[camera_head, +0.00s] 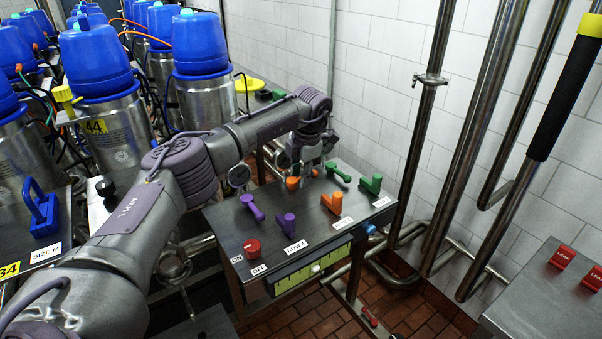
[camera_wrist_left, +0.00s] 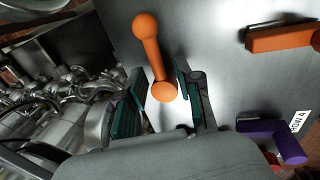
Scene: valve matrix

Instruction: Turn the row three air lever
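A tilted metal panel (camera_head: 316,222) carries purple, orange and green levers in two rows. The back row has a purple lever (camera_head: 253,207), an orange lever (camera_head: 292,183) and a green lever (camera_head: 338,173). My left gripper (camera_head: 309,166) is over the back row, by the orange lever, and hides part of that area. In the left wrist view the two fingers of my left gripper (camera_wrist_left: 160,78) stand apart on either side of an orange lever (camera_wrist_left: 151,45), near its lower end. Gaps show between fingers and lever. I cannot read which lever is air. My right gripper is not in view.
The front row has a purple lever (camera_head: 287,226), an orange lever (camera_head: 333,204) and a green lever (camera_head: 371,184). A ROW 4 label (camera_head: 295,247) and a red knob (camera_head: 252,248) are at the panel's front. Pipes (camera_head: 440,130) stand to the right; blue-topped canisters (camera_head: 97,60) stand left.

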